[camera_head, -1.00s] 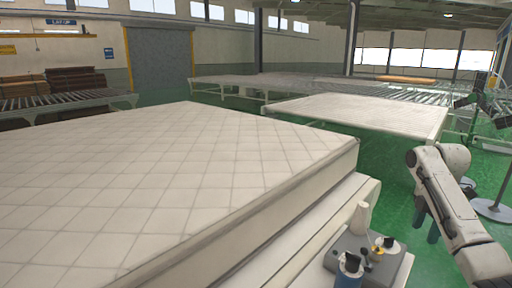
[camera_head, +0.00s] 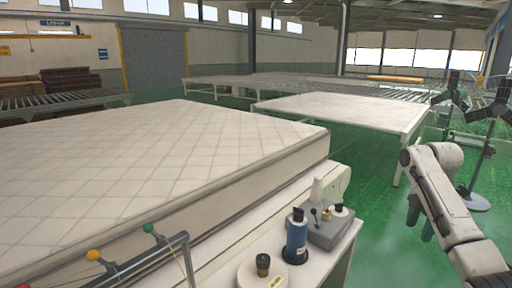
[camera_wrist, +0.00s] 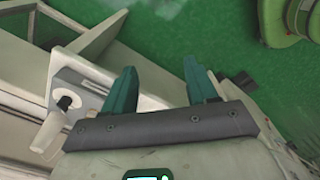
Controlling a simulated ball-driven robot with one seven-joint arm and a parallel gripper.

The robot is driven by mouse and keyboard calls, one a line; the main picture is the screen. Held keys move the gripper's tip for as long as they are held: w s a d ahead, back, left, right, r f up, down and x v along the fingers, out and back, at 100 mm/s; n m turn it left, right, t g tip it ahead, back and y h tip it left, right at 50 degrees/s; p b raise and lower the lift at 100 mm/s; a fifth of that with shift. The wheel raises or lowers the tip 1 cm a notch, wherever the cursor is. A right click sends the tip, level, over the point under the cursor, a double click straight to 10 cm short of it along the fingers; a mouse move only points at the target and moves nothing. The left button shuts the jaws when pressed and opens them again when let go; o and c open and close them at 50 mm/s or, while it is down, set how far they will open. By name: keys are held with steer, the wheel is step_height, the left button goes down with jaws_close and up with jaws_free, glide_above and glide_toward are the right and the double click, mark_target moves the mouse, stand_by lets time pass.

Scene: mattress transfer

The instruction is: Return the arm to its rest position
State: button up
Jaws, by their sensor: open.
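My arm stands folded at the right of the head view, with my gripper (camera_head: 420,222) hanging down at its far end over the green floor. In the wrist view my gripper (camera_wrist: 165,88) shows two teal fingers spread apart with nothing between them. Beyond the fingers lie the pale edge of a bench and green floor. A quilted white mattress (camera_head: 150,165) lies flat at the left of the head view, apart from my gripper.
A sewing machine (camera_head: 325,215) and a blue thread spool (camera_head: 296,238) stand on a bench close in front. A white table (camera_head: 345,112) is beyond. A fan stand (camera_head: 475,198) is at right. Green floor (camera_head: 375,240) is clear between bench and arm.

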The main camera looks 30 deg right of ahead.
steer(key=a+f+m+y, duration=0.1)
steer(key=a+f+m, duration=0.1)
steer(key=a+f, duration=0.65)
steer(key=a+f+m+t, duration=0.15)
steer(key=a+f, duration=0.35)
steer(key=a, duration=0.7)
steer(key=a+f+m+y, duration=0.1)
steer(key=a+f+m, duration=0.1)
steer(key=a+f, duration=0.65)
steer(key=s+a+m+h, duration=0.1)
steer(key=s+a+m, duration=0.3)
steer(key=s, duration=0.8)
steer(key=s+a+m+h, duration=0.1)
steer(key=s+a+m, duration=0.3)
steer(key=s, duration=0.8)
steer(key=a, duration=0.2)
steer(key=shift+s+a+f+m, duration=0.35)
steer(key=shift+g, duration=0.25)
